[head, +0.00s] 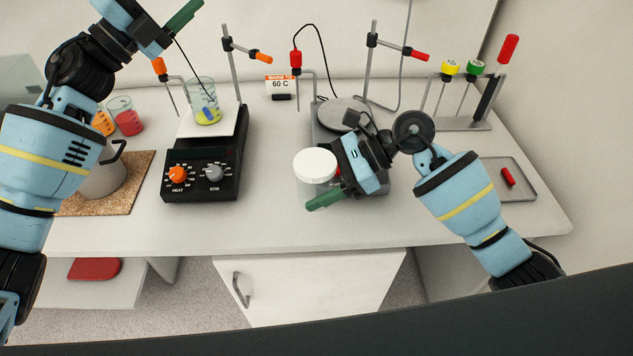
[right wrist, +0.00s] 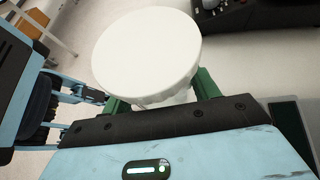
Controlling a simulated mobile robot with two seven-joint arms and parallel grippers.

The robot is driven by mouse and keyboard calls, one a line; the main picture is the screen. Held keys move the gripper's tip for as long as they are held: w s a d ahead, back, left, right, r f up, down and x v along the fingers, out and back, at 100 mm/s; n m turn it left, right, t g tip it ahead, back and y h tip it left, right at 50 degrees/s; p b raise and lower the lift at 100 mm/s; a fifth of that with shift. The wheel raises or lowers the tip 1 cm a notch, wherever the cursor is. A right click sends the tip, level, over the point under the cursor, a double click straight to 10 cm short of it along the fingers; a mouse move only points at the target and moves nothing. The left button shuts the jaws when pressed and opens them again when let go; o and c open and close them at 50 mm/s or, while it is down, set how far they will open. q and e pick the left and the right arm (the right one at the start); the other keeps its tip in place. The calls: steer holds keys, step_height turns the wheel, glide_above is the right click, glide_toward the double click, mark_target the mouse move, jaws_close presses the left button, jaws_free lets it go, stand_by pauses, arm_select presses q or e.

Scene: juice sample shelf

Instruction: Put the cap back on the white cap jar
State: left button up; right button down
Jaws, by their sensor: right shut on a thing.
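The white cap (head: 315,165) sits on top of a clear jar (head: 307,188) near the front centre of the bench; whether it is fully seated cannot be told. My right gripper (head: 327,190) is around the jar just below the cap, its green fingers on either side. In the right wrist view the round cap (right wrist: 147,50) hides most of the jar and the grip. My left gripper (head: 182,18) is raised at the top left, away from the jar; only one green finger shows clearly.
A hotplate (head: 196,190) with a beaker (head: 204,105) stands left of the jar. A second stirrer plate (head: 342,113) stands behind it. A tray (head: 520,187) with a red stir bar (head: 508,177) lies right. The bench front between hotplate and jar is clear.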

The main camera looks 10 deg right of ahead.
arm_select(q)
steer(key=s+d+m+g+y, duration=0.2)
steer(key=s+d+m+g, duration=0.5)
steer(key=d, duration=0.7)
steer(key=s+d+m+g+y, duration=0.1)
steer(key=s+d+m+g, duration=0.5)
steer(key=s+d+g, duration=0.55)
step_height(320, 180, down, 12)
steer(key=s+d+m+t+y, duration=0.2)
steer(key=s+t+y, duration=0.1)
steer(key=y, duration=0.6)
steer(key=w+a+t+y, duration=0.1)
steer(key=a+y, duration=0.1)
steer(key=w+a+f+y, duration=0.1)
steer(key=a+y, duration=0.1)
steer(key=w+a+t+y, duration=0.1)
steer(key=a+y, duration=0.2)
steer(key=shift+w+a+f+n+t, duration=0.1)
steer(key=shift+w+f+n+t, duration=0.2)
steer(key=shift+w+f+t, duration=0.05)
steer(key=shift+w+a+r, duration=0.15)
steer(key=shift+w+a, duration=0.05)
steer(key=shift+a, duration=0.05)
